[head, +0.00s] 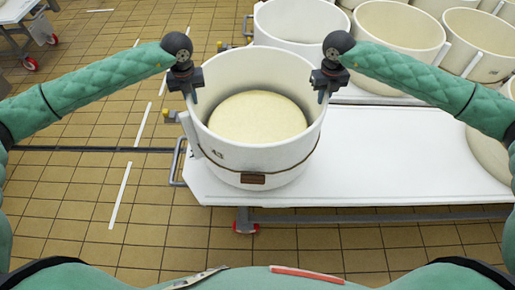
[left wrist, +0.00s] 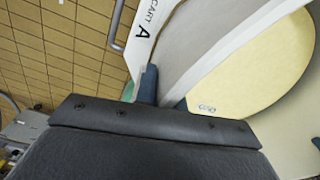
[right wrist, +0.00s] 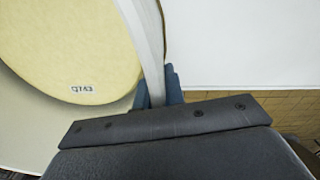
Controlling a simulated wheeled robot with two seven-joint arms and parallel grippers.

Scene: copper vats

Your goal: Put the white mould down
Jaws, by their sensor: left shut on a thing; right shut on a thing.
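The white mould (head: 255,165) is a round, open tub with a dark band and brown tag near its base. A pale yellow cheese (head: 258,117) lies inside. My left gripper (head: 190,90) is shut on the left side of its rim; my right gripper (head: 325,92) is shut on the right side. The mould is upright over the near left end of the white cart top (head: 400,160); I cannot tell whether its base touches. The left wrist view shows the mould wall (left wrist: 215,42) in the jaws, and the right wrist view shows the rim (right wrist: 147,45).
Several other white moulds (head: 400,28) stand close behind and at the right. The cart top is bare right of the held mould. A cart handle (head: 178,162) sticks out at the left. Tan tiled floor (head: 90,205) lies left, with another cart (head: 22,35) far left.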

